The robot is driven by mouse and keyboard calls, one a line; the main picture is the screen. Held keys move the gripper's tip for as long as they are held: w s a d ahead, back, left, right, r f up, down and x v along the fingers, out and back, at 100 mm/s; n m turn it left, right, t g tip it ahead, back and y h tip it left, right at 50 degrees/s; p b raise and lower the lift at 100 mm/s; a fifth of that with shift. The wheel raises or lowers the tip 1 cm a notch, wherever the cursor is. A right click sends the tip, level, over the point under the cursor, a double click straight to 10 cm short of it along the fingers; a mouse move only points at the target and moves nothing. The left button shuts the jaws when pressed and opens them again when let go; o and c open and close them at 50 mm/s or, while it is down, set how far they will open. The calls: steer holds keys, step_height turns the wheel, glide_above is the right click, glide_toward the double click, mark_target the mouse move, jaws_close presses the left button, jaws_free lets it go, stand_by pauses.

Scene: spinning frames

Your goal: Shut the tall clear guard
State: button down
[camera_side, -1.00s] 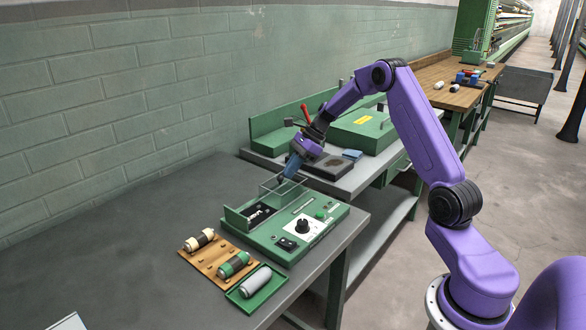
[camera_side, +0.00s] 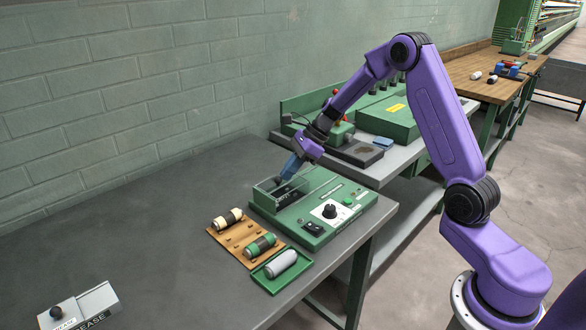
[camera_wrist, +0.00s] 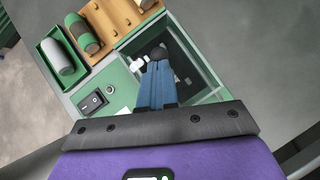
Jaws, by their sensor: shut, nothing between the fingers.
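The clear guard (camera_side: 312,176) is a see-through, thin-edged enclosure on the left part of the green machine box (camera_side: 318,235). In the wrist view its pale edges (camera_wrist: 205,72) frame a dark recess with small white parts inside. I cannot tell the exact angle of its cover. My gripper (camera_side: 279,181) points down at the guard's back left part, its blue fingers together and empty. In the wrist view my gripper (camera_wrist: 157,58) ends in a dark rounded tip over the recess. Whether it touches the guard is unclear.
A wooden peg board (camera_side: 225,235) with two bobbins and a green tray (camera_side: 268,277) with a grey roll lie left of the box. The table's left and back are bare.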

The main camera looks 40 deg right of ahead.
mark_target(303, 181)
steer(key=shift+s+a, duration=0.1)
steer(key=shift+a, duration=0.25)
steer(key=d, duration=0.1)
steer(key=s+d, duration=0.1)
steer(key=d+r, duration=0.1)
steer(key=d, duration=0.1)
steer(key=shift+s+r, duration=0.1)
steer(key=shift+s, duration=0.2)
steer(key=v, duration=1)
steer(key=s+a+n+g+h, duration=0.3)
steer(key=s+a+n+g, duration=0.1)
steer(key=s+a+n, duration=1.25)
steer(key=s+f+n+h, duration=0.2)
steer(key=s+n+h, duration=0.1)
steer(key=s+n, duration=1.5)
steer(key=shift+f+n+t, duration=0.3)
steer(key=shift+n+t, duration=0.1)
steer(key=shift+n, duration=0.35)
steer(key=shift+a, duration=0.15)
